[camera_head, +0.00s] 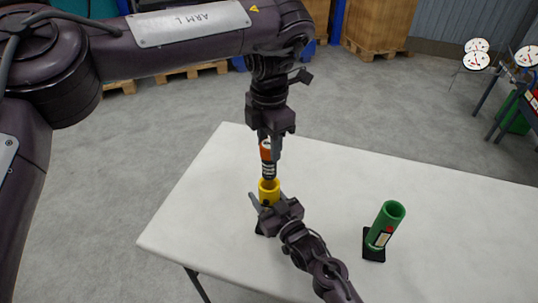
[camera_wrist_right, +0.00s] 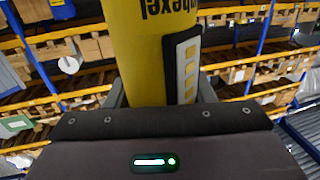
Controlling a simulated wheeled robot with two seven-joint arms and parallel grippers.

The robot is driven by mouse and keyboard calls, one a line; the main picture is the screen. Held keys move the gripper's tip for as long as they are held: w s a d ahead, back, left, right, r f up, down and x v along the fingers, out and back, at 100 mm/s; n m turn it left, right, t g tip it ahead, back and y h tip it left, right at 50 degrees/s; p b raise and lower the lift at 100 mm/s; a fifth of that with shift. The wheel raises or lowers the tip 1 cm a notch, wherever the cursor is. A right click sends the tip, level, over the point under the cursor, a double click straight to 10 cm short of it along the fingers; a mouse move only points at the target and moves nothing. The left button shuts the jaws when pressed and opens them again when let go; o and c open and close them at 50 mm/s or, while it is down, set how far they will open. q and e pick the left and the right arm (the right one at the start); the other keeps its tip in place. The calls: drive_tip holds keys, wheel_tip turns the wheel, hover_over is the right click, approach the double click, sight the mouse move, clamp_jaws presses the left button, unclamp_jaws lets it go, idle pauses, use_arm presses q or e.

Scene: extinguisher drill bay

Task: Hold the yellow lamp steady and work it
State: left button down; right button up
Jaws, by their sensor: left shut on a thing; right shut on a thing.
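The yellow lamp (camera_head: 269,189) is an open-topped tube on the white table, with a dark base showing beneath. My right gripper (camera_head: 267,204) is shut around its lower part. In the right wrist view the yellow body (camera_wrist_right: 139,55) fills the upper middle, with upside-down dark lettering and a panel of yellow bars (camera_wrist_right: 187,65). My left gripper (camera_head: 270,143) points down and is shut on an orange and black banded cylinder (camera_head: 268,169). The cylinder stands upright directly over the lamp's mouth. I cannot tell whether its lower end is inside the tube.
A green tube (camera_head: 385,226) on a black base stands tilted at the right of the white table (camera_head: 330,180). The table between is clear. Wooden crates (camera_head: 380,22) on pallets stand behind. White round targets (camera_head: 477,60) stand at the far right.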

drive_tip(key=o, duration=1.4)
drive_tip(key=v, duration=1.2)
drive_tip(key=shift+f, duration=0.1)
